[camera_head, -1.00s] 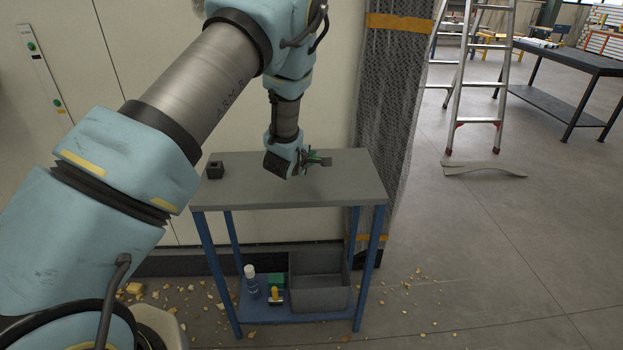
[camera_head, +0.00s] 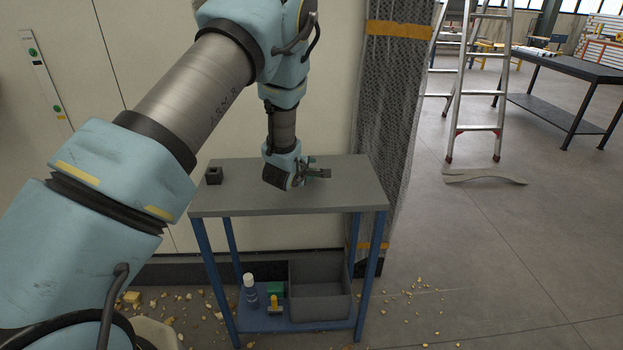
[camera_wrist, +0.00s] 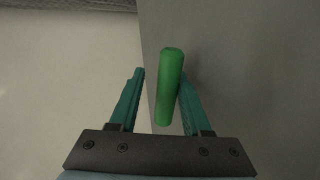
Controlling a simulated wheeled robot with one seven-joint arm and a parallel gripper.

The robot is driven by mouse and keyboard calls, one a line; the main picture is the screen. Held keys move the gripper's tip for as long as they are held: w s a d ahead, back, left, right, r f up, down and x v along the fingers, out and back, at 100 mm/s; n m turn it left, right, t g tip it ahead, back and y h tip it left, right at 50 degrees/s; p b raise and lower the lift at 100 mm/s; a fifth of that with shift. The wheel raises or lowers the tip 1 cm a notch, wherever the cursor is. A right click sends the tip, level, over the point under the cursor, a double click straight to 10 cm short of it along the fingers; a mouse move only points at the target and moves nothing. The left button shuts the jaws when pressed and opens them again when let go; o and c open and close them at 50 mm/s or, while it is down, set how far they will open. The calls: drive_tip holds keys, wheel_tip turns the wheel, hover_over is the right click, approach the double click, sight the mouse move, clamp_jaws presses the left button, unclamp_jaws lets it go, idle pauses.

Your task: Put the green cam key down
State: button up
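The green cam key (camera_wrist: 169,88) shows in the wrist view as a bright green rod between the two teal fingers of my gripper (camera_wrist: 162,74). It lies close along the right finger, and a clear gap separates it from the left finger. My gripper is open. In the head view my gripper (camera_head: 312,172) is low over the grey top of the blue-legged table (camera_head: 250,198), right of its middle. The key is too small and hidden there to make out. I cannot tell whether it touches the tabletop.
A small black block with a hole (camera_head: 214,175) stands at the tabletop's left end. The lower shelf holds a grey bin (camera_head: 320,292), a spray bottle (camera_head: 251,290) and small green and yellow items. A mesh-wrapped column (camera_head: 392,130) stands behind the table's right end.

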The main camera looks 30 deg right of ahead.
drive_tip(key=shift+p+v, duration=0.8)
drive_tip(key=shift+v, duration=2.95)
wheel_tip(320, 180, up, 8)
drive_tip(key=s+a+p, duration=0.1)
drive_tip(key=a+p, duration=0.1)
drive_tip(key=p, duration=0.2)
drive_tip(key=shift+s+f, duration=0.2)
drive_tip(key=shift+s, duration=0.15)
